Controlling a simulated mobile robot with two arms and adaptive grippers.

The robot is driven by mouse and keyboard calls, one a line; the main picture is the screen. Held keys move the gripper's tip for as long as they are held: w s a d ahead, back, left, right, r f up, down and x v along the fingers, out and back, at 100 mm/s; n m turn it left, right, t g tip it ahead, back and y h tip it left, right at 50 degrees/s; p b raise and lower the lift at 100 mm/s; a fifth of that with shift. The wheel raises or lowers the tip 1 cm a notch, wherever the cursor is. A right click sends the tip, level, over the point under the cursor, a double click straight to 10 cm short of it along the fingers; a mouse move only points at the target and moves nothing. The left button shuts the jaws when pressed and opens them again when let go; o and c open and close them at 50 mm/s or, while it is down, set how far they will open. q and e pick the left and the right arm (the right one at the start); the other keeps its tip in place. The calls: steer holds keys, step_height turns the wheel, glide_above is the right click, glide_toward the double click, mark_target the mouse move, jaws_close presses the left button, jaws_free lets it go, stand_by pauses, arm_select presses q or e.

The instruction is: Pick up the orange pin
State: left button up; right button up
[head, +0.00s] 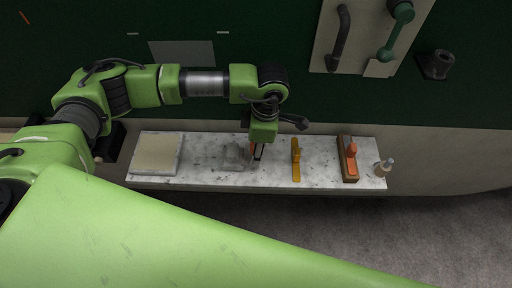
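My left gripper (257,152) points down over the middle of the pale speckled shelf (205,178). Its fingers are small and partly hidden by the wrist, so I cannot tell whether they are open or shut. A thin orange-red sliver (252,151) shows right beside the fingers. It may be the orange pin, mostly hidden, but I cannot tell if it is held. A grey block (235,155) lies just left of the fingers. My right gripper is not in view.
A beige pad (157,155) lies at the shelf's left end. Right of the gripper are a yellow-orange tool (296,161), a brown wooden block with an orange handle (350,158) and a small bottle (383,168). A dark green wall stands behind, with a panel of handles (365,35).

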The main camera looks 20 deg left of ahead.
arm_select(q)
steer(key=shift+c, duration=0.2)
jaws_close()
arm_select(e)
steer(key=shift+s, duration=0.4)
arm_select(q)
steer(key=shift+r, duration=0.1)
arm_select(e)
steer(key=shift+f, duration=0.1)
arm_select(q)
steer(key=shift+r, duration=0.5)
steer(key=s+d+r+b, duration=0.5)
steer(key=s+d+r, duration=0.2)
steer(key=s+r, duration=0.4)
steer(key=shift+s+d+r+b, duration=0.2)
steer(key=shift+s+r+b, duration=0.1)
steer(key=shift+s+r, duration=0.15)
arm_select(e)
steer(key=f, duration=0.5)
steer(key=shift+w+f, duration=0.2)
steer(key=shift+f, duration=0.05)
